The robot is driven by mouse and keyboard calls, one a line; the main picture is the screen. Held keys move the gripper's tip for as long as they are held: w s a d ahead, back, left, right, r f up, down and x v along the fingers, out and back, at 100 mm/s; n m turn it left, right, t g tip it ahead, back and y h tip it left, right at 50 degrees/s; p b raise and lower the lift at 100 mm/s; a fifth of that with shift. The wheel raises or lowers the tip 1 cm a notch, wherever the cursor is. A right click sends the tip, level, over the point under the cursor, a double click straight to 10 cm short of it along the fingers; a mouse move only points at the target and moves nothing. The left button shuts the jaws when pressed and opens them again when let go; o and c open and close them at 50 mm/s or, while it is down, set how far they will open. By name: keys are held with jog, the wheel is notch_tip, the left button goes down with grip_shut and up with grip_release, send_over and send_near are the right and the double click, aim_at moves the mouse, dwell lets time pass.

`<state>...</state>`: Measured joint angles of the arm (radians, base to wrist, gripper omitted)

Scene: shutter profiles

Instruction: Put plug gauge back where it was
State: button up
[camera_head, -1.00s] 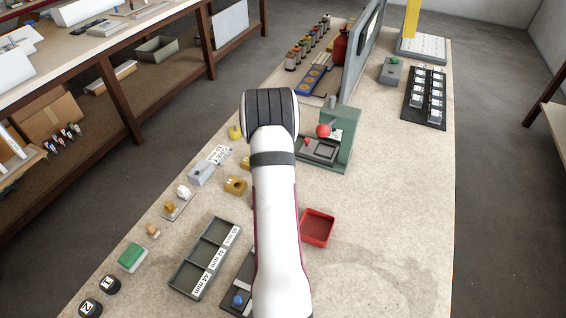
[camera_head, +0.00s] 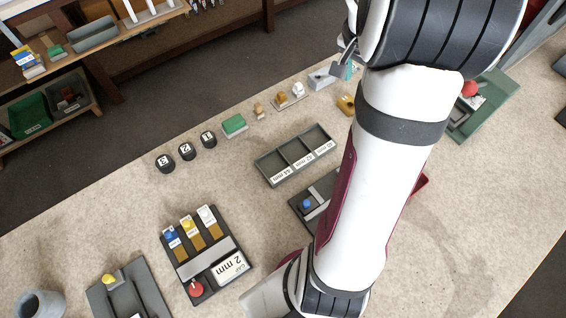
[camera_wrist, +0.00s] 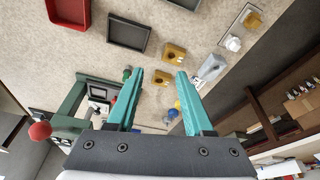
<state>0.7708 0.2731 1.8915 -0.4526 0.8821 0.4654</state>
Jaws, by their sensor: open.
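My gripper (camera_wrist: 160,74) is open, its two teal fingers apart and nothing held between them. In the wrist view a brass block (camera_wrist: 162,79) shows between the fingertips, and another brass block (camera_wrist: 174,54) lies just beyond; contact cannot be judged. A grey block (camera_wrist: 211,67) lies right of the fingers. Small blue (camera_wrist: 172,114) and yellow pieces show farther back between the fingers. I cannot tell for certain which piece is the plug gauge. In the head view my arm hides most of the gripper; a teal finger part (camera_head: 344,70) shows beside the grey block (camera_head: 322,77).
A green press (camera_wrist: 72,106) with a red knob stands left of the fingers. A red tray (camera_wrist: 69,10) and dark divided tray (camera_head: 265,167) lie on the bench. A labelled holder (camera_head: 213,254) and numbered black pieces (camera_head: 186,151) are nearer.

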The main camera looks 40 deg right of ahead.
jog(key=s+a+r+n+y, duration=0.1)
jog(key=s+a+r+n, duration=0.15)
jog(key=a, duration=0.85)
jog(key=s+a+r+n+y, duration=0.1)
jog(key=a+n+y, duration=0.15)
jog(key=a, duration=0.85)
jog(key=s+a+n+y, duration=0.1)
jog(key=s+a+n, duration=0.3)
jog(key=s+a, duration=0.6)
jog(key=shift+s+a+f+n+g, duration=0.35)
jog(key=shift+a+f+g, duration=0.1)
jog(key=shift+a, duration=0.8)
jog(key=shift+y, duration=0.25)
